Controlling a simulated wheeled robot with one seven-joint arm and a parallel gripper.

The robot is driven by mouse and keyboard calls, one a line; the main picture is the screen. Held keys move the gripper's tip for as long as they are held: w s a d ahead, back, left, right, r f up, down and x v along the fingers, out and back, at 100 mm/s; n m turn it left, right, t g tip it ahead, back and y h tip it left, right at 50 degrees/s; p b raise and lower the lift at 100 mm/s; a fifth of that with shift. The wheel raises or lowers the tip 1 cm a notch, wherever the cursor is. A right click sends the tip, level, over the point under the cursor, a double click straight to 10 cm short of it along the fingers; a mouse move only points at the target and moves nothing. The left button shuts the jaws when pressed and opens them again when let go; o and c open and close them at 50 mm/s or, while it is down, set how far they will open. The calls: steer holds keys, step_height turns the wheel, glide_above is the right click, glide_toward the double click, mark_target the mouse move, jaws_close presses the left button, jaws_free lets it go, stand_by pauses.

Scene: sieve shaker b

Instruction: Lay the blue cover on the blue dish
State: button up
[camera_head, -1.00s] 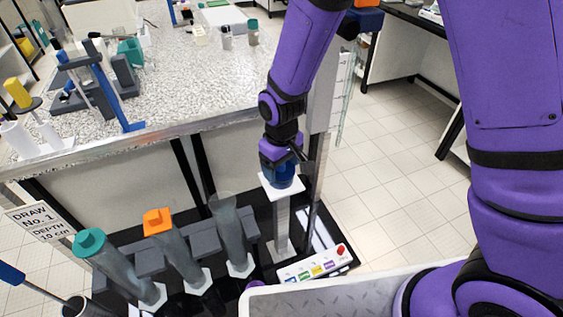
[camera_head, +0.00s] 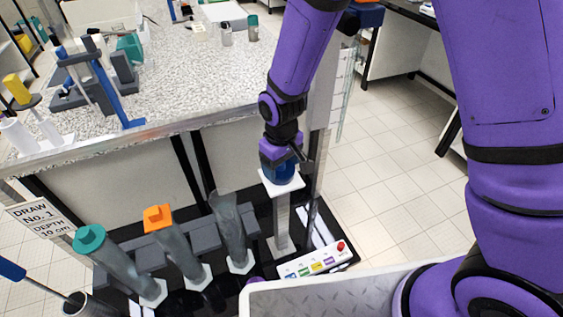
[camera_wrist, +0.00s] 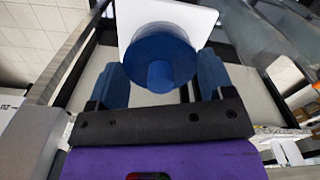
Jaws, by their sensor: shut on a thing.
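The blue cover (camera_wrist: 165,48) is a round blue piece with a raised knob, held between the two blue fingers of my gripper (camera_wrist: 160,80) in the wrist view. In the head view my gripper (camera_head: 281,160) points down over a white square plate (camera_head: 281,187) on a post, with blue (camera_head: 284,176) showing just above the plate. The plate also shows behind the cover in the wrist view (camera_wrist: 203,20). I cannot make out the blue dish separately from the cover, nor whether the two touch.
Left of the post stand an uncapped grey tube (camera_head: 229,225), an orange-capped tube (camera_head: 158,217) and a teal-capped tube (camera_head: 90,238). A control panel with a red button (camera_head: 340,246) lies in front of the post. A speckled bench (camera_head: 190,85) is behind, and a grey tray edge (camera_head: 350,288) is at the front.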

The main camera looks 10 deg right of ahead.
steer(key=shift+f, duration=0.15)
steer(key=o, duration=0.9)
step_height(320, 180, up, 11)
steer(key=shift+f, duration=0.1)
steer(key=shift+s, duration=0.1)
